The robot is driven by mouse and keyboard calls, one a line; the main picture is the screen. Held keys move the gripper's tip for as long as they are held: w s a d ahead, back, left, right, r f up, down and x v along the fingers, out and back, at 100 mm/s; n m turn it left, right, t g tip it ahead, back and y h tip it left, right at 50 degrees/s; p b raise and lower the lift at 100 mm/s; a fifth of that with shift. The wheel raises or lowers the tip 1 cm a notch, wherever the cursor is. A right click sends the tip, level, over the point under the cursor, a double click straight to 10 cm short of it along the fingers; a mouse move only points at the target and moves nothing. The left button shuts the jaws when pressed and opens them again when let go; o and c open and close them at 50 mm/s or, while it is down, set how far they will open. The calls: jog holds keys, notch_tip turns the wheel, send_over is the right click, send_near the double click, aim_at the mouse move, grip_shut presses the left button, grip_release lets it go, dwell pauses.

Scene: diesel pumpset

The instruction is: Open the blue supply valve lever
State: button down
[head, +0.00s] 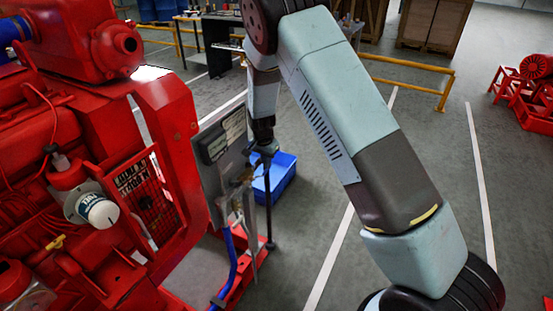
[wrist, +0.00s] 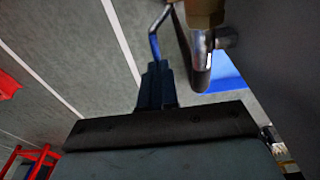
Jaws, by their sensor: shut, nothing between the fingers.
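In the wrist view, the valve lever (wrist: 155,46) is a bent metal rod with a blue sleeve. It hangs down beside a brass valve body (wrist: 204,10) with a grey metal pipe stub (wrist: 202,62) below it. My gripper (wrist: 157,70) has its dark fingers together, with their tips at the lower end of the blue sleeve in the picture. I cannot tell if they touch it. In the head view, my gripper (head: 266,148) is beside the grey panel, close to the brass valve fittings (head: 242,178). The lever is not clear there.
The red diesel engine (head: 70,130) fills the left. The grey panel (head: 222,145) stands on its red base frame, with a blue hose (head: 231,258) below. A blue crate (head: 276,180) is on the floor behind. Open floor lies right, before a yellow rail (head: 410,88).

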jog(key=shift+w+f, duration=0.2)
jog(key=shift+f, duration=0.05)
jog(key=shift+w+d+f, duration=0.15)
jog(key=shift+d+f, duration=0.05)
notch_tip(320, 180, up, 14)
dwell(0.7)
